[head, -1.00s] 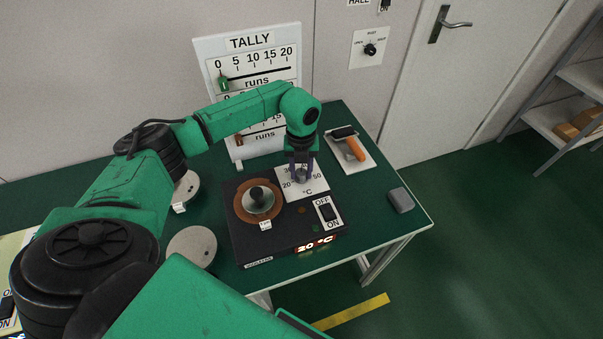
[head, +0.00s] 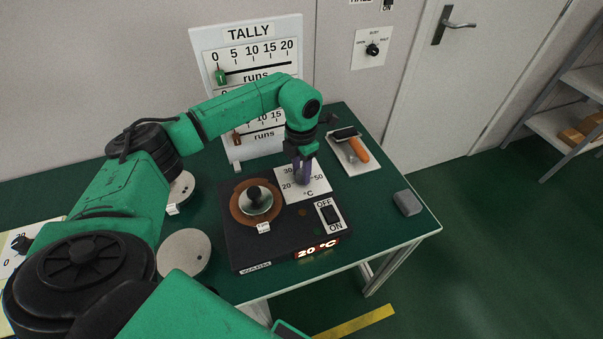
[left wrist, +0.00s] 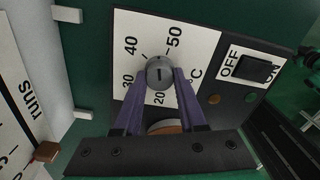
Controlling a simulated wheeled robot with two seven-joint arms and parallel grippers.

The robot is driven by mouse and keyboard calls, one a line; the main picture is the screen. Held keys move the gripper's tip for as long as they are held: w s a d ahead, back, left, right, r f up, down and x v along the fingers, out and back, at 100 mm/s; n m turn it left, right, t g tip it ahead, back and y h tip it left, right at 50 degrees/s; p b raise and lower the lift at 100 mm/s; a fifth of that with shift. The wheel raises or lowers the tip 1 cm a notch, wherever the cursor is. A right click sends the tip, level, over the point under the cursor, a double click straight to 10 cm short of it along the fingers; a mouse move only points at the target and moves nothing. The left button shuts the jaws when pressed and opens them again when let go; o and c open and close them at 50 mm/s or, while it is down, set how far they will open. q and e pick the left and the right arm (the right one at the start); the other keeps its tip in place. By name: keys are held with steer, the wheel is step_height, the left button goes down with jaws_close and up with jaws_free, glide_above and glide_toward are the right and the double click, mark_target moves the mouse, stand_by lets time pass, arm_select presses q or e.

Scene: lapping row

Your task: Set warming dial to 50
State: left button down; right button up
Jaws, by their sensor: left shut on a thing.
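The warming dial (left wrist: 160,73) is a round grey knob on a white plate (left wrist: 205,42) marked 20, 30, 40, 50 and °C. A short dark line shows on its face, but which number it points to is hard to tell. My left gripper (head: 301,178) reaches down onto the dial, and in the left wrist view its purple fingers (left wrist: 160,82) are shut on the knob's sides. In the head view the fingers hide most of the knob. The orange display (head: 317,247) on the black warmer (head: 240,239) reads 20 °C. My right gripper is out of view.
An OFF/ON switch (head: 329,213) sits beside the dial plate. A grey block (head: 407,203) lies at right.

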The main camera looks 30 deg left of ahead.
mark_target(301, 172)
arm_select(q)
steer(key=m, duration=0.2)
steer(key=m+b, duration=0.1)
steer(key=m, duration=0.2)
steer(key=shift+w+r, duration=0.15)
stand_by(0.3)
steer(key=c, duration=0.7)
jaws_free()
steer(key=shift+o, duration=1.2)
step_height(301, 172, up, 14)
steer(key=b, duration=0.1)
steer(key=shift+r+b, duration=0.25)
steer(key=shift+b, duration=0.05)
steer(key=shift+a, duration=0.1)
